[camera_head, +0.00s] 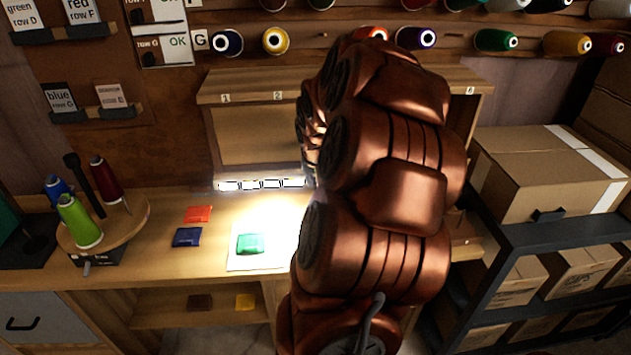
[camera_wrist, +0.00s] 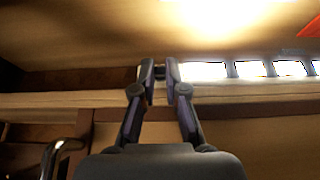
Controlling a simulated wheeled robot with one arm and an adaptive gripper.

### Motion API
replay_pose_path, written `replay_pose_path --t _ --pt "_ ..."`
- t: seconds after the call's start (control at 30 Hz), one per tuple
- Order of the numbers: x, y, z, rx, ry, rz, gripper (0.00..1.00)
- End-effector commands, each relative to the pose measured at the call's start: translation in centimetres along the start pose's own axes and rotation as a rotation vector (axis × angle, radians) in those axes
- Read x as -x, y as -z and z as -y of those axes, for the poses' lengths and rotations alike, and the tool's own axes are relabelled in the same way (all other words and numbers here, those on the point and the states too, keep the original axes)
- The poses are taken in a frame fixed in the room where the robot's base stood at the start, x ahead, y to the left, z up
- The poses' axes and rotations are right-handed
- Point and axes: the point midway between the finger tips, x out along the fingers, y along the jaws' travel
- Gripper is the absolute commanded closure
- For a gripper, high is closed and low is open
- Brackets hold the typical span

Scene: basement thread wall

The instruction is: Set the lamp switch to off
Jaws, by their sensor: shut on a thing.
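The lamp is a lit strip of bright white segments (camera_head: 262,184) under the shelf at the back of the workbench. It also shows in the wrist view (camera_wrist: 250,69), right of my fingertips. My gripper (camera_wrist: 160,72) is at the end of this strip, its fingertips close together. They are shut on a small piece, which I take to be the lamp switch; the fingers mostly hide it, and its setting cannot be read. In the head view my arm covers the switch and the fingertips.
The bench (camera_head: 150,245) holds a round spool stand (camera_head: 125,225) at left. A red packet (camera_head: 198,214), a blue packet (camera_head: 187,237) and a green packet (camera_head: 250,244) lie in front of the lamp. Cardboard boxes (camera_head: 545,170) stand on a rack at right.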

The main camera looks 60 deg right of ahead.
Motion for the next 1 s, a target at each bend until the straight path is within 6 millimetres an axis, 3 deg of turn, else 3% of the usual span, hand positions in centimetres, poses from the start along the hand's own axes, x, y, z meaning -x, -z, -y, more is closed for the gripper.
replay_pose_path --t 1.0 --pt "-2.3 -2.2 0.0 0.000 0.001 -0.541 1.00"
